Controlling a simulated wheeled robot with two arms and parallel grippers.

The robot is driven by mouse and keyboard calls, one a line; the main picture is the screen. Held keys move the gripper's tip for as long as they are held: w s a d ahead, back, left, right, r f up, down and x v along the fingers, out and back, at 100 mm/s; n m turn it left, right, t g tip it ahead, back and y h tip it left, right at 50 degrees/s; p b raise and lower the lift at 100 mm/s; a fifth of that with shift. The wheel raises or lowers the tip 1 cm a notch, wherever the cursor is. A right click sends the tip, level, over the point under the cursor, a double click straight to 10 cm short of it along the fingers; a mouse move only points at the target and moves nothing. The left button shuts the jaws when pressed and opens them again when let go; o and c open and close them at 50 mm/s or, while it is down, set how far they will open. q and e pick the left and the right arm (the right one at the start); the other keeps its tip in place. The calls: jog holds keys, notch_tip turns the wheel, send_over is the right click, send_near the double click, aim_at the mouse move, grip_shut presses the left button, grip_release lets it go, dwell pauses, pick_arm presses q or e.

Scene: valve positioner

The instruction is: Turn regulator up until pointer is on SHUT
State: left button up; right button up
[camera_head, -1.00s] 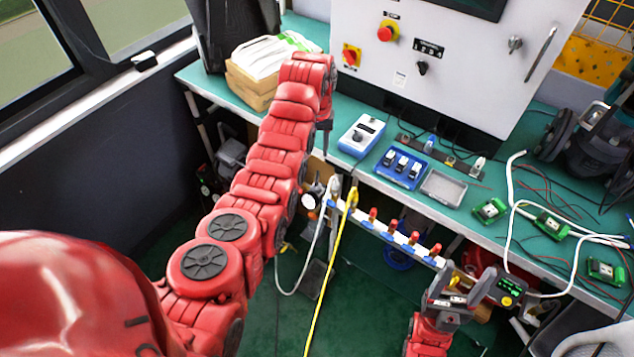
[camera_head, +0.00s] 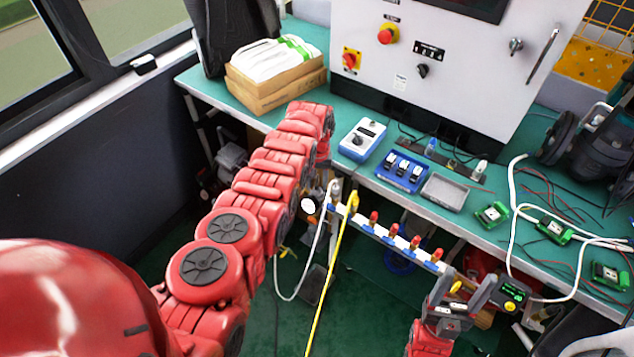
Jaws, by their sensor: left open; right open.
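A round white dial (camera_head: 308,205), which looks like a gauge, sits under the bench's front edge beside my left forearm. Its pointer and any SHUT mark are too small to read. I cannot tell for certain which part is the regulator; fittings around the dial are partly hidden by my arm. My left gripper (camera_head: 322,150) is at the bench's front edge, above and right of the dial, mostly hidden behind my red wrist, open. My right gripper (camera_head: 462,287) is open and points up, just left of a small black device with a green display (camera_head: 512,292). It holds nothing.
A white rail (camera_head: 390,238) with several red-topped fittings runs along the bench front between my grippers. A yellow hose (camera_head: 335,262) and a white hose (camera_head: 292,297) hang from its left end. The green bench (camera_head: 205,88) carries a blue-and-white knob box (camera_head: 362,139), trays and a white cabinet (camera_head: 465,75).

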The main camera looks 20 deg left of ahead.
pick_arm(q)
grip_shut()
jog(key=shift+m, duration=0.3)
dwell(0.3)
